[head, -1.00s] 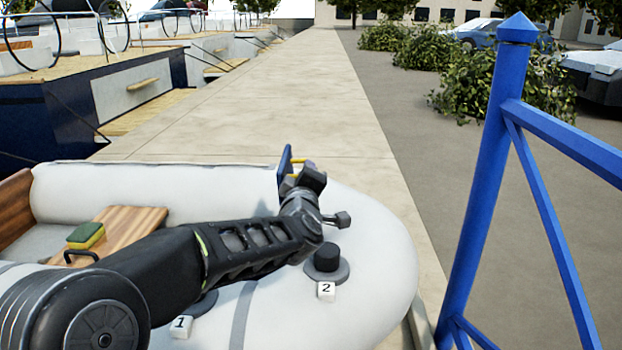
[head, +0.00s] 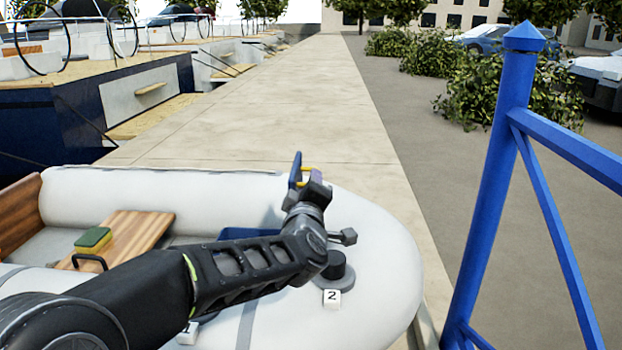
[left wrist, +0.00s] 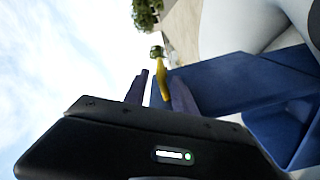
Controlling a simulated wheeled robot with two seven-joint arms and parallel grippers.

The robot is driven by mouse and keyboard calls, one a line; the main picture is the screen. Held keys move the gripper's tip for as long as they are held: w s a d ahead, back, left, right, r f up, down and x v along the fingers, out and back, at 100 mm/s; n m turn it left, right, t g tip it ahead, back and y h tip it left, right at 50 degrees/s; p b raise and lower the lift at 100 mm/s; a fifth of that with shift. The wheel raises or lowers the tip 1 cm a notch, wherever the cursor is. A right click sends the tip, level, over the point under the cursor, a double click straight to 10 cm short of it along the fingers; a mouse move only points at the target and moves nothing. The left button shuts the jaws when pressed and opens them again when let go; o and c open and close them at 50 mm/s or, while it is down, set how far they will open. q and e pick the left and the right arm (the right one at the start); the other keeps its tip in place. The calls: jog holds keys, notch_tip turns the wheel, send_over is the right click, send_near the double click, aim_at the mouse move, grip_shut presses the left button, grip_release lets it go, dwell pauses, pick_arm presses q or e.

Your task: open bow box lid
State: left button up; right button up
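The blue bow box lid (head: 295,171) stands raised, roughly upright, near the dinghy's bow in the head view. Its yellow handle (head: 307,183) is at my left gripper (head: 309,190). In the left wrist view the yellow handle (left wrist: 161,78) lies between the two fingers of my left gripper (left wrist: 161,86), which are close together around it; the contact itself is hard to see. The lid (left wrist: 232,80) reaches right from there. Part of the blue box (head: 250,233) shows behind my left arm, and it also shows in the left wrist view (left wrist: 288,128). My right gripper is out of view.
The grey-white inflatable dinghy (head: 375,245) surrounds the box. A wooden seat (head: 135,232) carries a green and yellow sponge (head: 93,239). A dark knob (head: 336,265) and a tag marked 2 (head: 332,299) sit on the bow. A blue railing (head: 491,200) stands at right.

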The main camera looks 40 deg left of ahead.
pick_arm(q)
jog(key=shift+p+v, duration=0.3)
jog(key=shift+v, duration=2)
jog(key=shift+d, duration=0.1)
jog(key=b+v, duration=0.2)
jog(key=v, duration=0.7)
jog(key=shift+r, duration=0.1)
